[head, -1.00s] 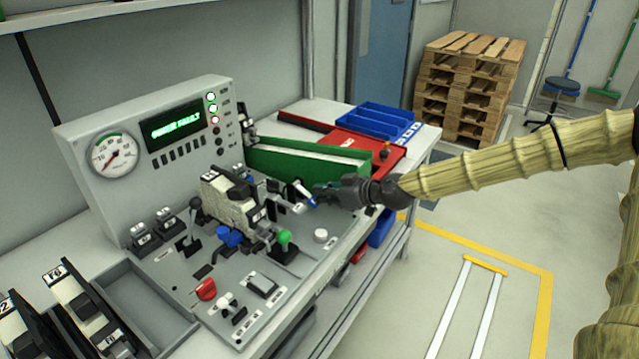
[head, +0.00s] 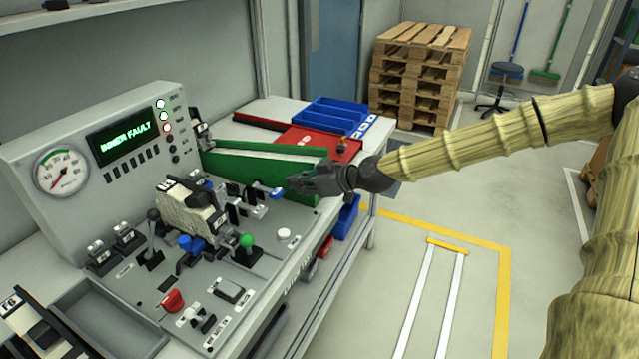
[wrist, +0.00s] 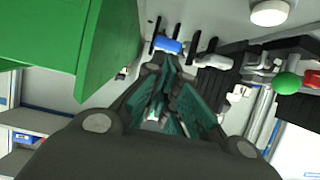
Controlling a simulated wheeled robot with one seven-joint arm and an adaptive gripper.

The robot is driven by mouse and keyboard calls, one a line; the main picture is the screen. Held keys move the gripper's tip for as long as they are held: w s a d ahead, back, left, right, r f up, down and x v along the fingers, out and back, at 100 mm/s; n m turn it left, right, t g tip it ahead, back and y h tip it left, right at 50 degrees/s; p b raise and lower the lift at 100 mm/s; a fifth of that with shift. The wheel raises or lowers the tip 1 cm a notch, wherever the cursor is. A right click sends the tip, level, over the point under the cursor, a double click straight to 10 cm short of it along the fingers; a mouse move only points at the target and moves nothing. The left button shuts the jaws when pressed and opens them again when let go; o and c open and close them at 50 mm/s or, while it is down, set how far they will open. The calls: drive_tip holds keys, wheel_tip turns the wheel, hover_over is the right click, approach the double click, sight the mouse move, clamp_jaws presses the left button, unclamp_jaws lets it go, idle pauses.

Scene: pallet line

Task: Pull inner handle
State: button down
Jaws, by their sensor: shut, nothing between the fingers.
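A lever with a blue grip (head: 277,193) stands on the right part of the grey control panel (head: 262,255), beside dark upright plates. My gripper (head: 291,183) is shut and empty, just right of the blue grip and slightly above it in the head view. In the wrist view the blue grip (wrist: 168,46) lies just beyond my fingertips (wrist: 170,62), with a white-grey handle (wrist: 212,61) to its right. I cannot tell whether my fingertips touch the blue grip. No label tells which handle is the inner one. The display (head: 125,137) reads "INNER FAULT".
A green block (head: 250,165) stands close behind the handles. A green knob (head: 246,241), a blue knob (head: 184,243), a red knob (head: 173,300) and a white button (head: 284,234) sit on the panel. Red and blue trays (head: 335,113) lie behind.

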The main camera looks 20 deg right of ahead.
drive_tip(key=v, duration=0.6)
drive_tip(key=shift+s, duration=0.35)
drive_tip(key=shift+d, duration=0.15)
idle(0.7)
